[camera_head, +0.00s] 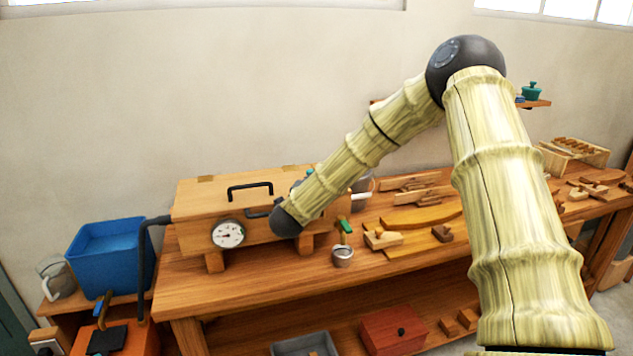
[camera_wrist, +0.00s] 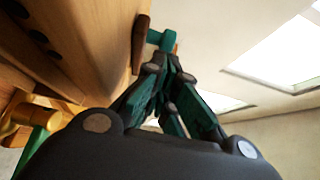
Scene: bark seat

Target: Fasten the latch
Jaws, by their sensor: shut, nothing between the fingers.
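The wooden chest (camera_head: 205,205) stands on the bench in the head view, with a black handle on top and a round gauge on its front. My gripper (camera_wrist: 165,45) shows in the wrist view, its teal fingers drawn together and empty. Its tips are beside a narrow brown wooden piece (camera_wrist: 140,45) that stands out from the wooden surface (camera_wrist: 85,35); this may be the latch. I cannot tell whether they touch. In the head view my forearm and dark wrist cover the chest's right front, so the latch and most of my gripper are hidden there.
A metal cup (camera_head: 343,256) and a green-handled tool (camera_head: 345,227) stand close to the right of my wrist. Wooden planks and blocks (camera_head: 420,217) cover the bench farther right. A blue bin (camera_head: 105,255) is at left. The bench front is clear.

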